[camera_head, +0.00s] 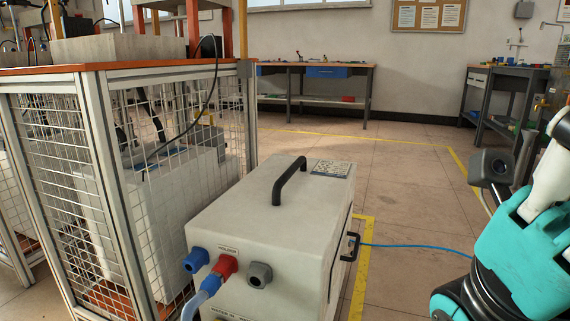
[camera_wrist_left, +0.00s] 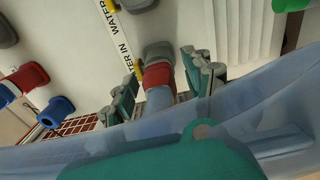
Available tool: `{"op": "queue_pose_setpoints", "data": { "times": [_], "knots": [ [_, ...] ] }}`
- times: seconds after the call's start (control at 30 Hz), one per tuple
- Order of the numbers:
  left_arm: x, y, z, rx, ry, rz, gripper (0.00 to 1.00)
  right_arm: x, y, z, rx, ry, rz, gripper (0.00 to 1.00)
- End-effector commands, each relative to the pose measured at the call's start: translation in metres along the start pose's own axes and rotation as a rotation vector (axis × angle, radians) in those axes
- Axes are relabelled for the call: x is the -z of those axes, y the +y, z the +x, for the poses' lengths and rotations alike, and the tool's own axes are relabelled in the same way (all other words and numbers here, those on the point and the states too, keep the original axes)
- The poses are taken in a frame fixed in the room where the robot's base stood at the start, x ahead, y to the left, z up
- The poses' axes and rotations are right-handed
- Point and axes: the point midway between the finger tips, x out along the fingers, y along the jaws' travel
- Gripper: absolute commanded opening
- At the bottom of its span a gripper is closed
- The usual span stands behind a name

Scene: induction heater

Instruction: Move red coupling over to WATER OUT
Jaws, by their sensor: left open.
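In the left wrist view, a red coupling (camera_wrist_left: 157,76) sits against a grey port (camera_wrist_left: 158,53) on a white panel with a label strip reading "WATER IN" and, farther up, "WATER". Light blue hose runs from the coupling. My left gripper (camera_wrist_left: 166,73) is open, its teal, grey-tipped fingers on either side of the red coupling; contact is unclear. The end of the label, perhaps WATER OUT, is cut off. In the head view, a red coupling (camera_head: 224,267) with blue hose is on the front of a grey box (camera_head: 290,222). My left gripper is outside the head view.
Blue (camera_head: 195,260) and grey (camera_head: 260,274) fittings flank the red one on the box. A wire-mesh bench (camera_head: 85,68) stands at left. My teal right arm (camera_head: 520,255) is at right, its fingers out of frame. A blue cable (camera_head: 420,248) crosses the floor.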

Motion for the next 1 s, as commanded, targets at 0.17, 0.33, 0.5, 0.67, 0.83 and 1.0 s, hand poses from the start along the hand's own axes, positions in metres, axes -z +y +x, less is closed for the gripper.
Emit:
{"op": "queue_pose_setpoints", "data": {
  "times": [0.17, 0.33, 0.5, 0.67, 0.83, 1.0],
  "knots": [
    [0.0002, 0.0001, 0.0, 0.001, 0.0, 0.001, 0.52, -0.0009, 0.0005, 0.0023, 0.0, 0.0, 0.0, 0.0],
    [0.0001, -0.0001, 0.0, 0.001, 0.0, 0.001, 0.49, -0.0008, 0.0004, 0.0019, 0.0, 0.0, 0.0, 0.0],
    [0.0001, -0.0001, 0.0, 0.0, 0.0, 0.0, 0.27, -0.0008, 0.0004, 0.0019, 0.0, 0.0, 0.0, 0.0],
    [0.0001, -0.0001, 0.0, 0.0, 0.0, 0.0, 0.06, -0.0007, 0.0003, 0.0019, 0.0, 0.0, 0.0, 0.0],
    [0.0, -0.0001, 0.0, 0.0, 0.0, 0.0, 0.0, -0.0007, 0.0003, 0.0019, 0.0, 0.0, 0.0, 0.0],
    [0.0, 0.0003, -0.0008, 0.0, 0.0, 0.0, 0.0, -0.0009, 0.0004, 0.0025, 0.0, 0.0, 0.001, 0.0]
  ]
}}
